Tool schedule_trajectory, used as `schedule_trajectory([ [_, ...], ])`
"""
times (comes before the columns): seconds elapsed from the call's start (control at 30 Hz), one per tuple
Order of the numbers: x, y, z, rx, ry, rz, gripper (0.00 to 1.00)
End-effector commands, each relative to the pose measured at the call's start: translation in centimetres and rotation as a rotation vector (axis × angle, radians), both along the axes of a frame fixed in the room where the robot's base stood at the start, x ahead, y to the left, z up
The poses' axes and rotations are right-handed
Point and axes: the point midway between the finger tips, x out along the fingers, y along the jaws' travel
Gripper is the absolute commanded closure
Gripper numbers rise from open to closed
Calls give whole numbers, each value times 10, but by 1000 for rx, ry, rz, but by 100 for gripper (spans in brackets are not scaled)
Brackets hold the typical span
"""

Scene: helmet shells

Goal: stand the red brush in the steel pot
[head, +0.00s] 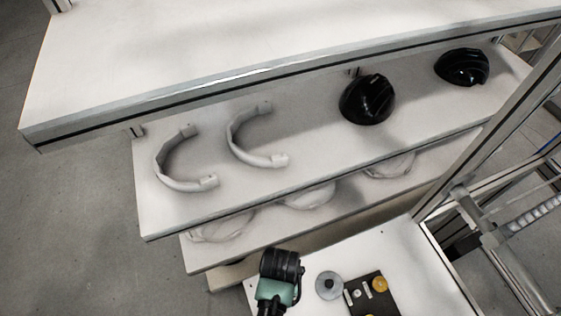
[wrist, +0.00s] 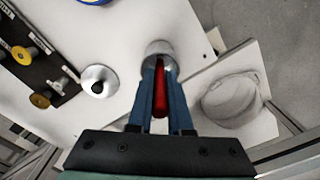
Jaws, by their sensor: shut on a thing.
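My gripper (wrist: 159,70) has two blue fingers, shut on the red brush (wrist: 160,96), which shows as a red strip between them. The steel pot (wrist: 158,46) is a round grey metal rim just past the fingertips in the wrist view, on the white top. The brush's far end lines up with the pot; I cannot tell whether it is inside or above it. In the head view my arm covers the gripper, the brush and the pot.
A grey disc (head: 329,285) lies beside a black board (head: 371,297) with yellow knobs on the white table (head: 312,262). Behind stand shelves with white curved pieces (head: 255,140) and black helmet shells (head: 367,100). A white shell (wrist: 228,98) is on a shelf close by the gripper.

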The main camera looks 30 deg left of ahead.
Motion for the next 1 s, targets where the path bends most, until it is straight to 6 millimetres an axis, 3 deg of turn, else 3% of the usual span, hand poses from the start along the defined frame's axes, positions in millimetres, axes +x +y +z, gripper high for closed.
schedule_trajectory([
  [0.17,0,0,-3,0,0,0,100],
  [0.2,0,0,-4,0,0,0,81],
  [0.37,0,0,-3,0,0,0,53],
  [0.77,1,0,5,1,-3,0,53],
  [1.0,2,0,44,2,-7,-1,53],
])
